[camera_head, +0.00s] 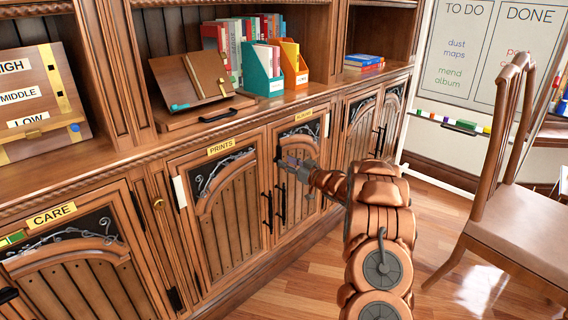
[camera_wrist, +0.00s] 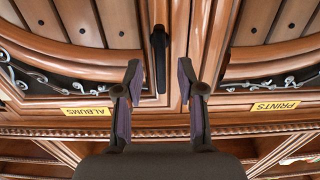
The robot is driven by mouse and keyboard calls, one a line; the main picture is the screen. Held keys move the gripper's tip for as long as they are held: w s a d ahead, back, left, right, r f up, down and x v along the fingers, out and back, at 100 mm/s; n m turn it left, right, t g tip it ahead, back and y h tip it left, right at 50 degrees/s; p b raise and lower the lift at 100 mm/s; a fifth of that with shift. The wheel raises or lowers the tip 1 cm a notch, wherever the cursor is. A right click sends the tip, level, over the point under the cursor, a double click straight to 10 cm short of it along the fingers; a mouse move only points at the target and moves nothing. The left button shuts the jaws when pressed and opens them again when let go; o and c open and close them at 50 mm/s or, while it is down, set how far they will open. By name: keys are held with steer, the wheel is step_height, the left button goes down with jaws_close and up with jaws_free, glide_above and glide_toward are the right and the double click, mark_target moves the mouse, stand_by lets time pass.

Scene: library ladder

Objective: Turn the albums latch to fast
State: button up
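The albums door is closed, with its yellow ALBUMS label (camera_head: 304,115) above dark scrollwork; the label also shows upside down in the wrist view (camera_wrist: 86,111). A black vertical handle (camera_wrist: 159,58) is on this door beside the seam with the prints door, and also shows in the head view (camera_head: 283,200). My gripper (camera_head: 284,163) is in front of the upper part of the albums door near that seam. In the wrist view my gripper (camera_wrist: 160,82) is open, its fingers apart with nothing held between them. I cannot make out the albums latch or its setting in either view.
The closed prints door with its label (camera_head: 221,146) is left of the albums door. The cabinet counter (camera_head: 180,135) runs above, with a book stand (camera_head: 190,80) and file boxes. A wooden chair (camera_head: 510,190) stands on the right, with open floor between it and my arm.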

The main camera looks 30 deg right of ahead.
mark_target(279, 156)
steer(key=shift+x, duration=1.3)
jaws_close()
